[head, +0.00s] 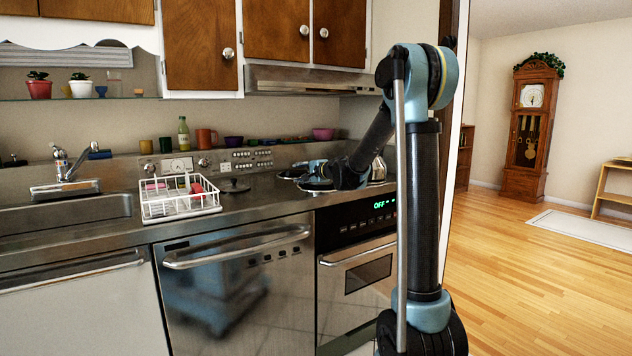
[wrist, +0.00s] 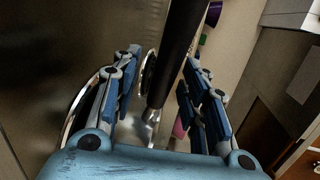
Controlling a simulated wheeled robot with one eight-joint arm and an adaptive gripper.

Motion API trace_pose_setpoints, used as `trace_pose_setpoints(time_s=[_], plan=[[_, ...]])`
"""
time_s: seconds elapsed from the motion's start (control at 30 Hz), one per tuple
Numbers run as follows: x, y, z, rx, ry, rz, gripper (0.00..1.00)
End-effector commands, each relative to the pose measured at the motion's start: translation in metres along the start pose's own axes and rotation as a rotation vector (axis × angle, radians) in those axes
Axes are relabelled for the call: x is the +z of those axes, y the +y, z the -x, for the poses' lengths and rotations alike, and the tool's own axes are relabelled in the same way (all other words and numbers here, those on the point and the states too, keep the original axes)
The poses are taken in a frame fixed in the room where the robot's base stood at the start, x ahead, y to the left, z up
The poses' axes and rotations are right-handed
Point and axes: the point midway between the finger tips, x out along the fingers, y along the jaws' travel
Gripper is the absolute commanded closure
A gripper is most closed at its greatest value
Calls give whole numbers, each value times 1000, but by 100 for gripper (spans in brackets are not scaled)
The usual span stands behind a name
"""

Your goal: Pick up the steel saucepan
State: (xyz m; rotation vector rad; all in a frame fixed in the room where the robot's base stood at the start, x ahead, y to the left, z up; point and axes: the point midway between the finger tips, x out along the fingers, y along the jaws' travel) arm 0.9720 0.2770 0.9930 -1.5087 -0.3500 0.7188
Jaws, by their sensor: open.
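In the wrist view a black handle (wrist: 181,50) runs from the top edge down between my fingers, ending in a steel neck (wrist: 146,128); it looks like the steel saucepan's handle. The pan's body cannot be made out there. My gripper (wrist: 162,78) is open, with one finger on each side of the handle; I cannot tell whether either finger touches it. In the head view my gripper (head: 309,174) is low over the hob, and my arm hides much of that area. A shiny steel object (head: 378,168) shows partly behind my arm; I cannot tell if it is the saucepan.
A white dish rack (head: 180,205) stands on the counter left of the hob. A pink bowl (head: 322,134), a green bottle (head: 183,133) and several cups line the back ledge. The oven (head: 358,270) and dishwasher (head: 240,290) fronts are below. Open floor lies at right.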

Motion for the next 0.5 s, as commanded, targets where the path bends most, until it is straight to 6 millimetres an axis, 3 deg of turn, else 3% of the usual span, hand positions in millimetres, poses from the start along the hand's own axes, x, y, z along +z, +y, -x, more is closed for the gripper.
trace_pose_setpoints(time_s=[0.07, 0.1, 0.27, 0.5], plan=[[0, 0, 0, 0, 0, 0, 60], [0, 0, 0, 0, 0, 0, 64], [0, 0, 0, 0, 0, 0, 100], [0, 0, 0, 0, 0, 0, 100]])
